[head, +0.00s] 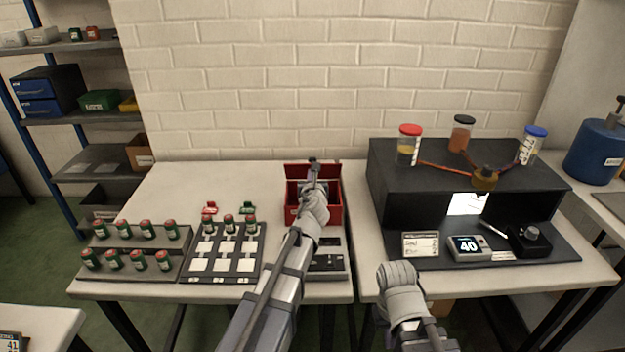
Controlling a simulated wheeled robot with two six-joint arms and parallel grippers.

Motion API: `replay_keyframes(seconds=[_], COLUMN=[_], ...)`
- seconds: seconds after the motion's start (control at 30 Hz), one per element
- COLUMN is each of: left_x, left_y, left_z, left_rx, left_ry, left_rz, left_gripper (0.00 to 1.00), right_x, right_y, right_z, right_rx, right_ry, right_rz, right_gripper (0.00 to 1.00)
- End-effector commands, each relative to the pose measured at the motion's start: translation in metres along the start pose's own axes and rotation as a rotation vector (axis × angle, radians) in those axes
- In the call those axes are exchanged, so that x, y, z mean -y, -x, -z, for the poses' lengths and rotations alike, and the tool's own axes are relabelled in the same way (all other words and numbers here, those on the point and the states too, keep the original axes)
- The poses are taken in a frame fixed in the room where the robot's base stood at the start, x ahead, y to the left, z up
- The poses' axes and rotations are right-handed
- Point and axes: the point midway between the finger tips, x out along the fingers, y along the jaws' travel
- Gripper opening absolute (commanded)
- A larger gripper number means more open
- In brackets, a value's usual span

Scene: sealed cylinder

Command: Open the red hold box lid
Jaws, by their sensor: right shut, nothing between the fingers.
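I take the panel to be the raised lid, but cannot tell for certain. My left arm reaches over the box, with the left gripper (313,172) in front of the red panel. I cannot tell whether it touches the panel, and its finger gap is unclear. My right gripper (396,276) is shut and empty, low in front of the right table; its fingertips are mostly hidden by the wrist.
Racks of green bottles with red caps (145,229) and a dark tray with white squares (226,250) stand left of the box. A black bench unit (400,214) with capped jars and a display reading 40 (467,246) stands right. The table's back left is clear.

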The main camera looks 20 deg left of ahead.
Motion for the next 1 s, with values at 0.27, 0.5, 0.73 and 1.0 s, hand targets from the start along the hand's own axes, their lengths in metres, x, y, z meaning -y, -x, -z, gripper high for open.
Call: replay_keyframes(seconds=[0.27,0.5,0.73,1.0], left_x=[0.000,0.000,0.001,0.000], left_y=[-0.001,-0.005,-0.031,-0.040], left_z=[-0.001,-0.008,-0.040,-0.042], left_rx=[0.000,0.000,0.001,0.000], left_ry=[0.000,-0.001,-0.001,-0.001], left_rz=[0.000,0.000,0.000,0.000], left_gripper=[0.00,0.00,0.00,0.00], right_x=[0.000,-0.001,-0.003,-0.003], right_y=[0.001,0.007,0.033,0.034], right_z=[0.000,0.000,-0.002,-0.002], right_rx=[0.000,0.000,0.000,0.000], right_ry=[0.000,0.000,0.000,-0.001], right_rz=[0.000,0.000,0.000,0.000], right_gripper=[0.00,0.00,0.00,0.00])
